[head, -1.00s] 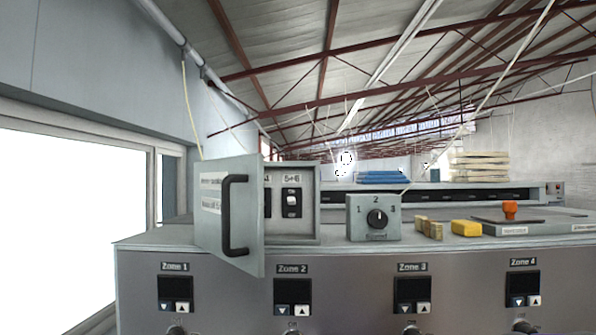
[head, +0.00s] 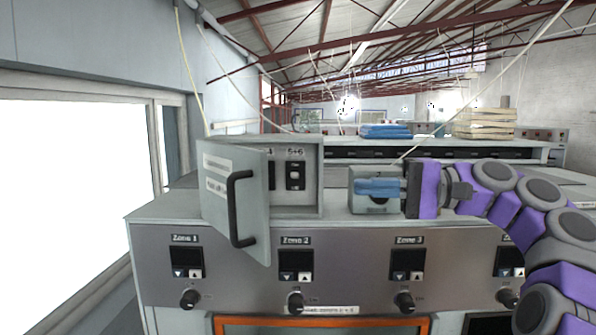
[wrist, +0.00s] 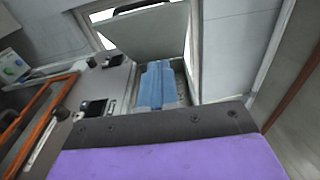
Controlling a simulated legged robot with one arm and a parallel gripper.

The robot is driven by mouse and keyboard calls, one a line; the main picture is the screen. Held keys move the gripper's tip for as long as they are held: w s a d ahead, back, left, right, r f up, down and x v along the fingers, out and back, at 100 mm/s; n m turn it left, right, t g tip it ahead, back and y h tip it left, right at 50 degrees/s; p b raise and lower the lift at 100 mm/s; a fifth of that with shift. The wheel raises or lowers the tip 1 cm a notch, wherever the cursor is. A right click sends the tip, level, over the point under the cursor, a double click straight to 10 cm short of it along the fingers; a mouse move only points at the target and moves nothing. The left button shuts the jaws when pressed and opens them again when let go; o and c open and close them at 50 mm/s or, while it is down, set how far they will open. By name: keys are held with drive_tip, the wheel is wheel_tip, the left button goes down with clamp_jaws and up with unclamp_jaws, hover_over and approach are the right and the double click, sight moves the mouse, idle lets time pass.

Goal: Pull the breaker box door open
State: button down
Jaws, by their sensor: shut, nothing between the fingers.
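The grey breaker box door (head: 222,200) stands partly open at the left of the machine top, swung out from the breaker box (head: 312,172). Its black bar handle (head: 236,210) is on the outer face. Black switches (head: 295,176) show inside the box; the door hides the box's left part. My gripper (head: 362,187), with blue fingers, is shut and empty. It is right of the box and apart from the door, in front of the speed dial box (head: 356,205). In the wrist view the shut fingers (wrist: 158,66) point toward the door (wrist: 150,38), whose handle (wrist: 140,6) shows at the top.
The speed dial box is mostly hidden behind my fingers. Zone displays (head: 187,262) and knobs (head: 190,299) line the machine front. An orange frame (head: 320,321) is below. A bright window (head: 70,200) is at left. Space between my fingers and the door looks clear.

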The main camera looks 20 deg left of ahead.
drive_tip(key=s+a+b, duration=0.5)
drive_tip(key=a+b, duration=0.1)
drive_tip(key=a, duration=0.6)
drive_tip(key=shift+a+r, duration=0.2)
drive_tip(key=shift+r, duration=0.1)
drive_tip(key=shift+a+r+b, duration=0.1)
drive_tip(key=shift+b, duration=0.2)
